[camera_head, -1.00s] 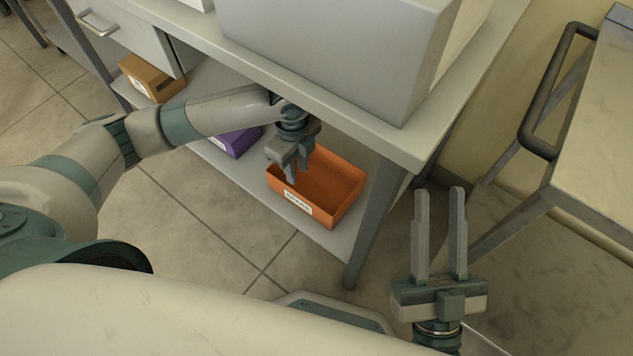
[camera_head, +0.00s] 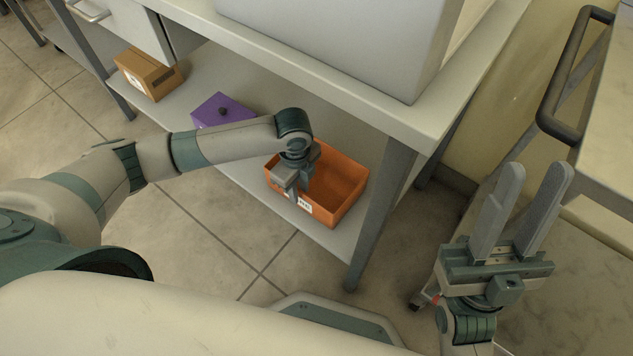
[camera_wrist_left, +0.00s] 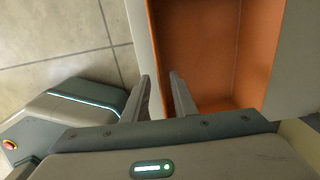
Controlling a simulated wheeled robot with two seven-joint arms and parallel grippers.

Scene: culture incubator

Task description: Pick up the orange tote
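The orange tote (camera_head: 345,180) stands upright on the lower shelf of the bench, near its right leg, with a white label on its front wall. My left gripper (camera_head: 291,194) is at that front wall and partly covers the label. In the left wrist view, the tote's orange inside (camera_wrist_left: 225,50) fills the upper right. The two fingers of my left gripper (camera_wrist_left: 160,95) are apart there, one on each side of the tote's near wall; contact is unclear. My right gripper (camera_head: 537,172) is open and empty, right of the bench.
A purple box (camera_head: 222,108) and a brown box (camera_head: 148,75) stand further left on the lower shelf. The bench top (camera_head: 330,85) overhangs the tote, with a bench leg (camera_head: 380,210) just right of it. A cart with a dark handle (camera_head: 570,75) stands at right.

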